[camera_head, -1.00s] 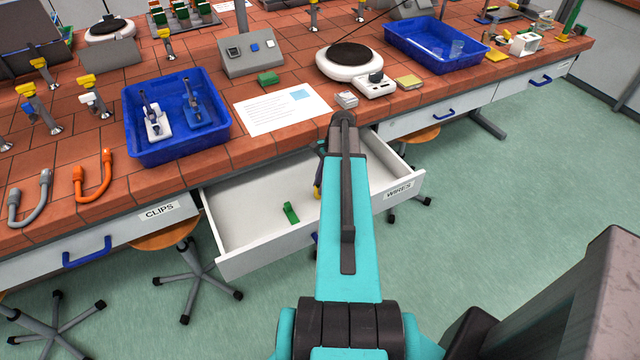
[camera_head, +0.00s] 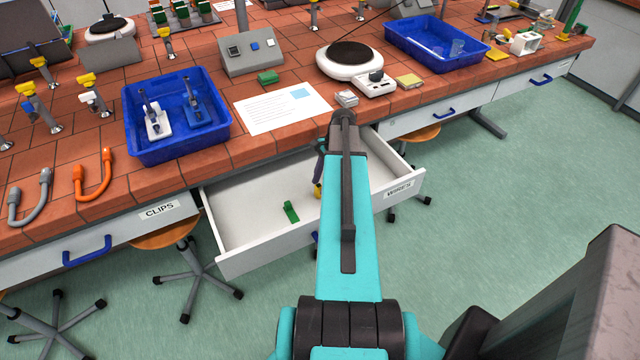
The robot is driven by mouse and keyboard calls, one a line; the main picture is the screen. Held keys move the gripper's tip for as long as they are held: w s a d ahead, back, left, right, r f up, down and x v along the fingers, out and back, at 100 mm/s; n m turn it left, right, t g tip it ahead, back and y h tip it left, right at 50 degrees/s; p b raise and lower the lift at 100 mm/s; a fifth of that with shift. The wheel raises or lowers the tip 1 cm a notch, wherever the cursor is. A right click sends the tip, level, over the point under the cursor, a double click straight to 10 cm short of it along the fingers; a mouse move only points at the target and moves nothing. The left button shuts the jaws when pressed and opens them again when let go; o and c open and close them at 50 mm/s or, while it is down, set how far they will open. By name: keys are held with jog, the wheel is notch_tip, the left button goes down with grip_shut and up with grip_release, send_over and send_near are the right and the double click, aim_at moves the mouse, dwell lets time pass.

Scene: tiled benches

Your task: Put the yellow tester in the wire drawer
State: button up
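The wire drawer (camera_head: 260,205), labelled WIRES on its front, stands pulled open below the bench. A small green piece (camera_head: 290,211) lies on its white floor. A small yellow piece (camera_head: 317,190), perhaps the yellow tester, shows at the left edge of my arm, over the drawer area. Most of it is hidden, and I cannot tell if it is held or resting. My gripper (camera_head: 321,147) is almost wholly behind my arm; only a dark bit shows at the arm's left side, above the yellow piece. Its fingertips are hidden.
A blue tray (camera_head: 133,118) with two clamp-like tools stands on the tiled bench at left. A white sheet (camera_head: 265,118), a hotplate (camera_head: 340,70) and another blue tray (camera_head: 405,55) are behind the drawer. The drawer's left part is mostly free. Stools stand below.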

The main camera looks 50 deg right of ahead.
jog(key=b+v, duration=0.2)
jog(key=v, duration=0.9)
jog(key=shift+r, duration=0.35)
jog(key=shift+s, duration=0.2)
dwell(0.5)
